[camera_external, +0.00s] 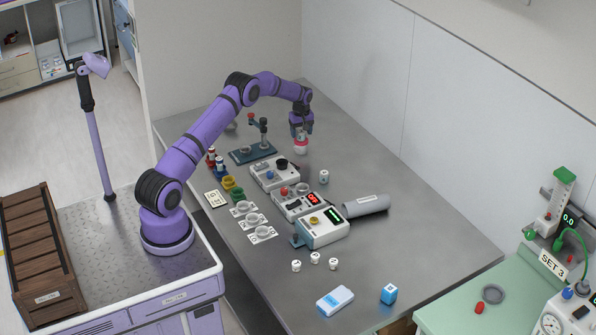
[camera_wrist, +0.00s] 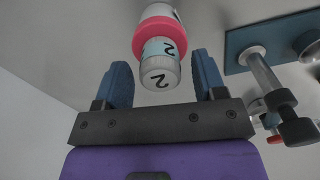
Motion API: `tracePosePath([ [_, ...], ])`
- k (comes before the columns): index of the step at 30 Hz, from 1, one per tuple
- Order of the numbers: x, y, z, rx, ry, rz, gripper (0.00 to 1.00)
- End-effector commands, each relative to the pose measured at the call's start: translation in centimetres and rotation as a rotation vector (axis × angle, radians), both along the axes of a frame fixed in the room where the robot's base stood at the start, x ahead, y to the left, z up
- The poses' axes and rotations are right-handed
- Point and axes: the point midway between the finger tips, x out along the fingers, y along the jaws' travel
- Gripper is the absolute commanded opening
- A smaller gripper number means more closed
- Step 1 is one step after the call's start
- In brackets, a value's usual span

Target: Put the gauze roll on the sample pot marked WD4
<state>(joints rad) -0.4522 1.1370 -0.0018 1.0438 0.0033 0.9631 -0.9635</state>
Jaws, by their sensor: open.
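My gripper (camera_external: 301,128) hangs over the far part of the table, pointing down, its jaws open. In the wrist view my gripper (camera_wrist: 163,78) has a small white cylinder (camera_wrist: 159,76) between its fingers, with gaps on both sides. The cylinder is marked 2 on its end and on a pale blue side band. A pink-red ring (camera_wrist: 160,33) and a white body lie just beyond it; the pink and white thing (camera_external: 300,147) shows below the gripper outside. I cannot tell which thing is the gauze roll. No WD4 mark is readable; small round holders (camera_external: 252,220) stand on labelled cards.
Instrument boxes (camera_external: 323,229) stand mid-table, with a grey-white cylinder (camera_external: 366,205) lying beside them. Small white cylinders (camera_external: 315,257), a blue-white packet (camera_external: 335,300) and a blue box (camera_external: 388,293) are nearer. A blue-based stand (camera_external: 240,156) is close left of my gripper.

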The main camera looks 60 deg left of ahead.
Motion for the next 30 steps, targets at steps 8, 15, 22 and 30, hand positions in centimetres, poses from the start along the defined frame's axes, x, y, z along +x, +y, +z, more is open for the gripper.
tracePosePath([
  [8,0.1,0.0,4.8,0.003,-0.002,0.000,0.64],
  [15,0.1,0.0,9.3,0.001,-0.002,0.000,0.64],
  [22,0.0,0.0,11.5,0.000,0.000,-0.001,0.64],
  [30,0.0,0.0,11.8,0.000,0.000,0.000,0.64],
])
